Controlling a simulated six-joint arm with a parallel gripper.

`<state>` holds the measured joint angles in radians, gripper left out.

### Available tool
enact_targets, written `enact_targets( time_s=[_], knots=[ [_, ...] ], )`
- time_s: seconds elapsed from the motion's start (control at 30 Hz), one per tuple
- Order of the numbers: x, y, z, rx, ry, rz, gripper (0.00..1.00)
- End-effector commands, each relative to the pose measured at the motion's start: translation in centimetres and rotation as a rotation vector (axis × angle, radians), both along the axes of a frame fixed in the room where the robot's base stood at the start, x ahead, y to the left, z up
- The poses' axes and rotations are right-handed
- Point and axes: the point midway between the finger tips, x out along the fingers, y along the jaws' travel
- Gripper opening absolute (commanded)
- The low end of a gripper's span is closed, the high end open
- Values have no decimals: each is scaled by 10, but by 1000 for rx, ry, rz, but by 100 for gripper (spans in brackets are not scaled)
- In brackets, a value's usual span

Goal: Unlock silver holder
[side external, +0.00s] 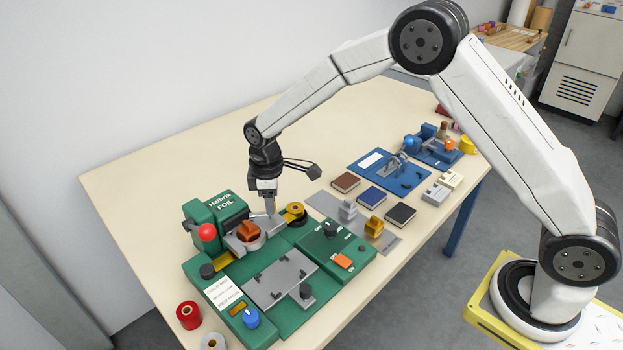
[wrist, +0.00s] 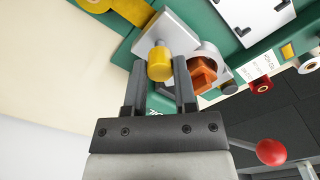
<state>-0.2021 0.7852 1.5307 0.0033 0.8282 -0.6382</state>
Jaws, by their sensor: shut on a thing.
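The green foil press (side external: 215,219) stands at the left of the table. A silver holder (side external: 246,242) on it cradles a copper-orange block (side external: 248,230); in the wrist view the holder's rounded rim (wrist: 210,50) lies right of my fingers. My gripper (side external: 270,208) points down beside the holder. In the wrist view my gripper (wrist: 161,70) has its two fingers around a yellow knob (wrist: 159,66) on a silver plate (wrist: 172,32). My fingers hide the knob in the side view. I cannot tell whether the holder is locked.
A red ball lever (side external: 207,232) sticks out of the press. A gold foil roll (side external: 295,211) lies close right of my gripper. A green control box (side external: 335,243) and a silver plate fixture (side external: 281,277) are in front. Books and blue trays stand at the right.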

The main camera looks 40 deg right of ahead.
Motion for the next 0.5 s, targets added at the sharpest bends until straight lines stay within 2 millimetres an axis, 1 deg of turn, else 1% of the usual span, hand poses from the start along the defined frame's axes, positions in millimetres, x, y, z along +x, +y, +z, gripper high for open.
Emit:
enact_targets(
  time_s=[0.5],
  knots=[
    [1, 0, 1, 1, -3, -491, 0]
  ],
)
